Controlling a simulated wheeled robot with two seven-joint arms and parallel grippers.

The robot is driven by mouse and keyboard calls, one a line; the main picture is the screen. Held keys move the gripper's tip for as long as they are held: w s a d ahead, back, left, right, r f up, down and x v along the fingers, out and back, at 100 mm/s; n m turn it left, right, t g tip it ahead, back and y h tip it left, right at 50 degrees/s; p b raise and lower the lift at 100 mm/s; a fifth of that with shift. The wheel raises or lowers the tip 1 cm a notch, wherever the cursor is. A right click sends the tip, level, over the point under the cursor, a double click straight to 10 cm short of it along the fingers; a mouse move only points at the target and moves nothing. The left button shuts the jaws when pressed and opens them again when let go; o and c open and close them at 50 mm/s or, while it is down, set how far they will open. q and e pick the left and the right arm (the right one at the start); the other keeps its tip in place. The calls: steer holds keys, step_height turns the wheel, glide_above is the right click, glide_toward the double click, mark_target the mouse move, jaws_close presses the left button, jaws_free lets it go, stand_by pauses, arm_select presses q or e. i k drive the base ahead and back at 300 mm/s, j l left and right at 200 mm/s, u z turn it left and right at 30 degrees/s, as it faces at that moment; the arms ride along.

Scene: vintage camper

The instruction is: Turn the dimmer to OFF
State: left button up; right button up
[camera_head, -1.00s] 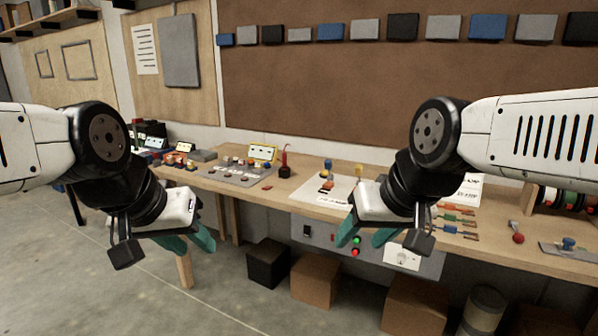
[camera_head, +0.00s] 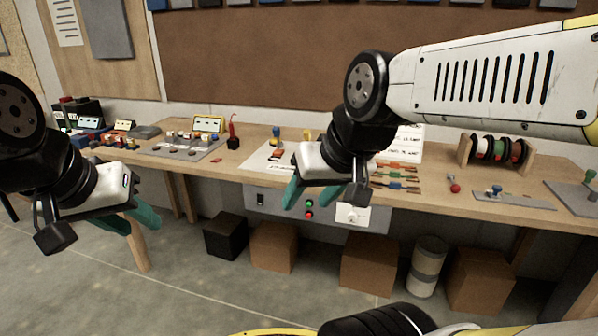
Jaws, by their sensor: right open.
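The dimmer (camera_head: 352,214) is a pale plate with a round knob on the grey panel (camera_head: 375,222) under the bench's front edge. Its knob setting is too small to read. My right gripper (camera_head: 304,196) has teal fingers spread apart and empty. It hangs in front of the bench edge, up and to the left of the dimmer and apart from it. My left gripper (camera_head: 135,222) is at the left, off the bench's front, far from the dimmer. Its teal fingers look spread, with nothing between them.
The same panel carries a green and a red button (camera_head: 309,208) and a dark switch (camera_head: 261,199). The workbench (camera_head: 420,200) holds electrical parts, coloured screwdrivers and a spool rack (camera_head: 496,152). Boxes (camera_head: 369,262) and a striped bin (camera_head: 427,267) stand on the floor below.

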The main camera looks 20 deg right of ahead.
mark_target(353, 216)
steer(key=z, duration=1.6)
